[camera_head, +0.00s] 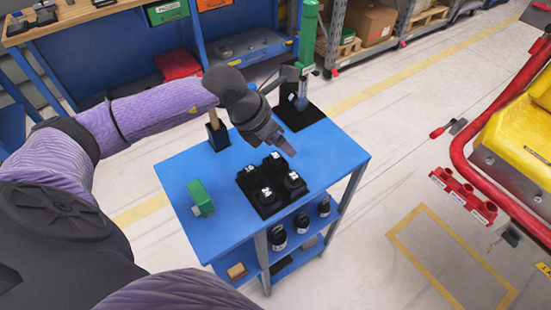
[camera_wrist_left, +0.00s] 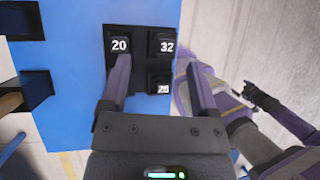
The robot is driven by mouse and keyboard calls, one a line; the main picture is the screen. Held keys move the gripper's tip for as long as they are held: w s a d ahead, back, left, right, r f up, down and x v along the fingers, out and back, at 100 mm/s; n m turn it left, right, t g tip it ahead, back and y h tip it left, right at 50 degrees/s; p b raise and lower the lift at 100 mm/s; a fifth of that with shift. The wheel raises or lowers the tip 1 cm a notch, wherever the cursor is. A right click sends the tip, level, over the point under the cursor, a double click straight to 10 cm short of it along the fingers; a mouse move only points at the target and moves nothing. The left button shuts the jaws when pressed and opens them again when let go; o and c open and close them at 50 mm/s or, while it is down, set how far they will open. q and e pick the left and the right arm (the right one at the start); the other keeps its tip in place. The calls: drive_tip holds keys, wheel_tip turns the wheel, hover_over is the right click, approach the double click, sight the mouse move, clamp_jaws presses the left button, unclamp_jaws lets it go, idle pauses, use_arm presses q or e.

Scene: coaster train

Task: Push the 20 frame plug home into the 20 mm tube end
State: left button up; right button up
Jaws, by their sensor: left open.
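My left gripper (camera_head: 287,143) is open and empty above the black tray (camera_head: 247,188) on the blue cart. In the left wrist view its fingers (camera_wrist_left: 158,65) are spread over the tray. The black 20 plug (camera_wrist_left: 120,46) sits in the tray at top left, just beyond the left fingertip in the picture; I cannot tell the gap. The 32 plug (camera_wrist_left: 166,46) and another numbered plug (camera_wrist_left: 158,86) sit beside it. A red tube assembly (camera_head: 462,190) with small labels is at right; I cannot read which end is 20 mm. What looks like my right gripper (camera_wrist_left: 262,101) shows small and unclear.
The blue cart top (camera_head: 325,160) carries a green block (camera_head: 200,197) at left and a green upright tool (camera_head: 306,45) on a black base at back. Black bottles (camera_head: 277,237) stand on its shelf. Open floor separates the cart from the yellow train body (camera_head: 515,130).

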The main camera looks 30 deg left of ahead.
sight(275, 155)
use_arm(q)
drive_tip(key=w+a+f, duration=0.1)
drive_tip(key=f, duration=0.2)
drive_tip(key=a+f+y+b, duration=0.1)
drive_tip(key=f, duration=0.2)
drive_tip(key=w+a+f+y+b, duration=0.1)
drive_tip(key=f, duration=0.2)
drive_tip(key=shift+w+f, duration=0.15)
drive_tip(key=shift+w, duration=0.2)
clamp_jaws()
